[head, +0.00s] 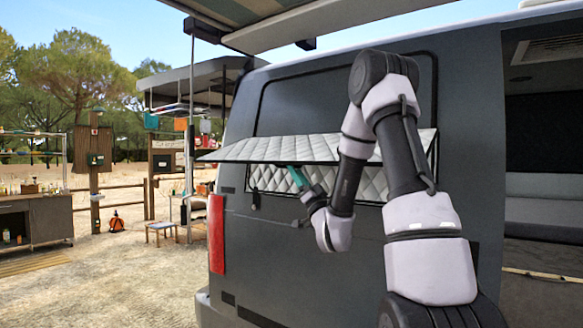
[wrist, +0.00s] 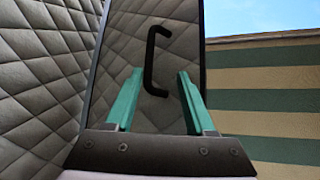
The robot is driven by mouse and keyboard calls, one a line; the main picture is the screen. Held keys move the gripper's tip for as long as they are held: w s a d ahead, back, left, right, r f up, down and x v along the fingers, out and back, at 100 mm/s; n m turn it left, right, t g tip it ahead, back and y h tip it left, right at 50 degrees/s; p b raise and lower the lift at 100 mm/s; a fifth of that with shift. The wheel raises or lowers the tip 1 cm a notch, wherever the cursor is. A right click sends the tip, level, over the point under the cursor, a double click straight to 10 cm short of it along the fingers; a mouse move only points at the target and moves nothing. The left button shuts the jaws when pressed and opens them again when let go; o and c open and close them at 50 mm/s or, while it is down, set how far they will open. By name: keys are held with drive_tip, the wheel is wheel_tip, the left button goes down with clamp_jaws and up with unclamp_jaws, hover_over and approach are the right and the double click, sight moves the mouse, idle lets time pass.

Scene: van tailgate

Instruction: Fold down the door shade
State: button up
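The door shade (head: 290,148) is a grey quilted panel on the van's dark side. It stands raised, sticking out nearly level from the van, with quilted lining (head: 270,180) below it. My gripper (head: 292,172) is under the raised shade, its teal fingers pointing up toward the underside. In the wrist view, my gripper (wrist: 159,76) is open, with its two fingers apart. My arm hides the shade's right part.
The dark van body (head: 290,255) stands close below, with a red tail light (head: 216,234) at its left corner. An awning (head: 300,22) hangs overhead; its stripes also show in the wrist view (wrist: 265,100). Open sandy ground (head: 120,285) lies left, with a small table (head: 161,228).

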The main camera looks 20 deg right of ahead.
drive_tip(key=shift+s+f, duration=0.25)
drive_tip(key=shift+s, duration=0.1)
